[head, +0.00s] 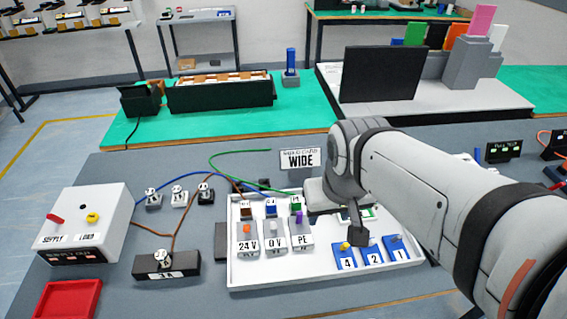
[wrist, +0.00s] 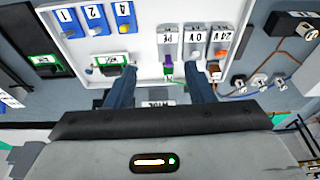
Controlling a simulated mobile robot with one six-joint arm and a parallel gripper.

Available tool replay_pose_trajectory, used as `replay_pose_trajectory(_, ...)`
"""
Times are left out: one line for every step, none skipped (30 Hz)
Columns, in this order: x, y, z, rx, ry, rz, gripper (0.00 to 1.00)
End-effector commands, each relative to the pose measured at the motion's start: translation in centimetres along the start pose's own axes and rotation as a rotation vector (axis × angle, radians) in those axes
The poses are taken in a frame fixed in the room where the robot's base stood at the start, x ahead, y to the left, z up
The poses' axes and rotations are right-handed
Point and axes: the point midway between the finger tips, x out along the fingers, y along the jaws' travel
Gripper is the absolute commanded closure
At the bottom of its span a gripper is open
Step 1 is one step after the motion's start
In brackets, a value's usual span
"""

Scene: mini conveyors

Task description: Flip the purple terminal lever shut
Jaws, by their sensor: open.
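The purple lever (head: 300,216) is on the grey terminal block labelled PE (head: 302,240), the rightmost of three blocks in the white tray (head: 325,278). In the head view it seems to stick up from the block's top, but its exact angle is hard to tell. The wrist view also shows the purple lever (wrist: 168,69), lying between my two fingers in the picture. My gripper (wrist: 160,69) is open and empty, with a finger on either side of the lever and no contact visible. In the head view, my wrist and gripper are to the right of the PE block.
Blocks labelled 24 V (head: 247,246), with an orange lever, and 0 V (head: 274,244) stand left of PE. Blue numbered blocks (head: 372,257) are at the tray's right. A WIDE sign (head: 300,159) stands behind the tray. Wires cross the grey table behind and left.

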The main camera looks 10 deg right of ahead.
Motion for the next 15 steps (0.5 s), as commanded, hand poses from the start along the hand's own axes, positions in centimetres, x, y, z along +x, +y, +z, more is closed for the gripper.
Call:
replay_pose_trajectory(0.0, 0.0, -0.1, 0.0, -0.002, 0.0, 0.56)
replay_pose_trajectory(0.1, 0.0, -0.2, 0.0, -0.005, 0.0, 0.58)
replay_pose_trajectory(0.1, 0.0, -0.5, 0.001, -0.009, 0.0, 0.62)
replay_pose_trajectory(0.2, 0.0, -0.8, 0.001, -0.014, -0.001, 0.64)
replay_pose_trajectory(0.3, -0.1, -1.1, 0.002, -0.021, -0.001, 0.67)
replay_pose_trajectory(0.5, -0.1, -1.6, 0.003, -0.032, -0.001, 0.7)
replay_pose_trajectory(0.6, -0.1, -2.1, 0.004, -0.041, -0.002, 0.72)
replay_pose_trajectory(0.8, -0.1, -2.6, 0.004, -0.052, -0.002, 0.75)
replay_pose_trajectory(1.1, -0.2, -3.4, 0.006, -0.067, -0.002, 0.78)
replay_pose_trajectory(1.4, -0.2, -4.0, 0.007, -0.079, -0.003, 0.81)
replay_pose_trajectory(1.7, -0.2, -4.6, 0.008, -0.092, -0.003, 0.83)
replay_pose_trajectory(2.1, -0.3, -5.5, 0.009, -0.108, -0.003, 0.86)
replay_pose_trajectory(2.5, -0.3, -6.2, 0.01, -0.121, -0.004, 0.89)
replay_pose_trajectory(2.9, -0.4, -6.8, 0.011, -0.134, -0.004, 0.91)
replay_pose_trajectory(3.4, -0.5, -7.6, 0.013, -0.151, -0.004, 0.94)
